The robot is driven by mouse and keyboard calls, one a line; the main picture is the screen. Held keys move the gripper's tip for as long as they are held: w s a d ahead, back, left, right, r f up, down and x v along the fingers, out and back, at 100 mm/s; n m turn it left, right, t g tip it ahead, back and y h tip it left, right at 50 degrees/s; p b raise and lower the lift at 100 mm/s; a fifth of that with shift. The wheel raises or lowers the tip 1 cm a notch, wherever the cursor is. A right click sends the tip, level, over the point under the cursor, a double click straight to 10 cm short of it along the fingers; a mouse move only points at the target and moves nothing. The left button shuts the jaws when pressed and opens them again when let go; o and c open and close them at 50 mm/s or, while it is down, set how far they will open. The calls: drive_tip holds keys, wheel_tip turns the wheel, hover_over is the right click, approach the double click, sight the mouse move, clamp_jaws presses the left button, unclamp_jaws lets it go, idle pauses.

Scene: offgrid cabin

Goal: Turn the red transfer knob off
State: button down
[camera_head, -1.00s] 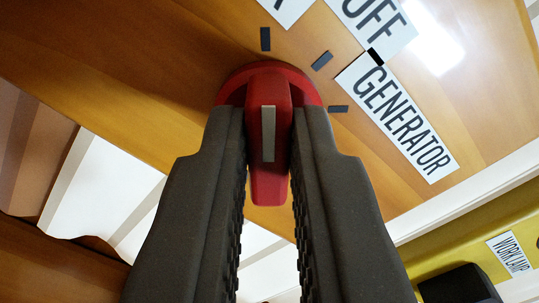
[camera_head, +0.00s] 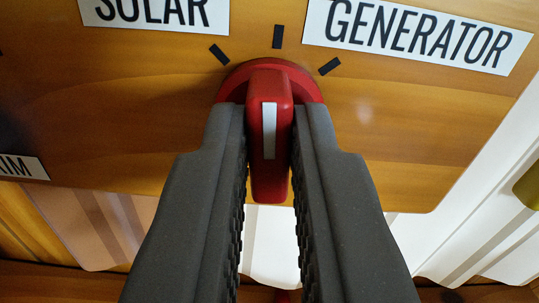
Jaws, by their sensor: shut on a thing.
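The red transfer knob (camera_head: 269,185) sits on a wooden panel (camera_head: 130,125), in the middle of the view. It has a raised bar with a pale stripe and a round red base. My gripper (camera_head: 270,130) is shut on the knob's bar, one dark ribbed finger on each side. Three black marks fan out above the knob. The bar's upper end points close to the middle mark (camera_head: 278,36), slightly to its left. A "SOLAR" label (camera_head: 155,15) is at upper left and a "GENERATOR" label (camera_head: 415,32) at upper right. No "OFF" label shows.
Another label (camera_head: 22,167), partly cut off, is at the left edge. The panel's lower edge shows below the knob, with pale surfaces (camera_head: 465,200) beyond it. A yellowish object (camera_head: 528,188) is at the right edge.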

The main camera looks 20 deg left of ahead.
drive_tip(key=shift+f+m+p, duration=0.1)
drive_tip(key=shift+m+p, duration=0.5)
drive_tip(key=shift+p, duration=0.05)
drive_tip(key=c, duration=1.5)
unclamp_jaws()
drive_tip(key=shift+o, duration=0.2)
drive_tip(key=shift+s+d, duration=0.15)
drive_tip(key=shift+s, duration=0.1)
drive_tip(key=v, duration=1.3)
drive_tip(key=shift+s, duration=0.15)
